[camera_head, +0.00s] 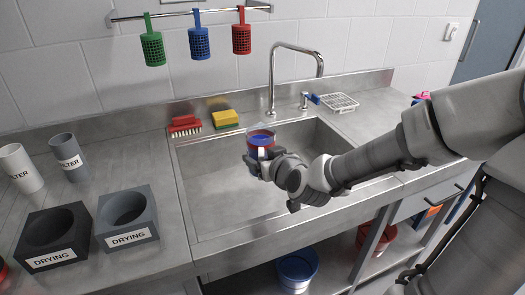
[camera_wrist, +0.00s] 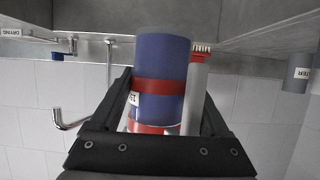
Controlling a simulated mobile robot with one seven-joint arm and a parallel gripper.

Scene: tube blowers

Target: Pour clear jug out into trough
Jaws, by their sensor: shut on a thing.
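The clear jug (camera_head: 262,132) is above the sink basin, with a red band and blue inside. It looks about upright in the head view, its open top showing. My gripper (camera_head: 258,165) is shut on it from the front right. In the wrist view the jug (camera_wrist: 160,60) stands between the fingers of my gripper (camera_wrist: 165,112); it shows blue with a red band and a small white label. The steel sink basin (camera_head: 215,195) is the only trough-like thing I see; it lies below the jug. No liquid is seen pouring.
A tap (camera_head: 271,85) stands behind the basin. A red brush (camera_head: 185,125) and a yellow sponge (camera_head: 225,118) lie on the back ledge. Two drying blocks (camera_head: 128,215) (camera_head: 52,235) and two filter cylinders (camera_head: 68,155) (camera_head: 20,165) stand on the left counter. Colored baskets (camera_head: 199,43) hang from a rail.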

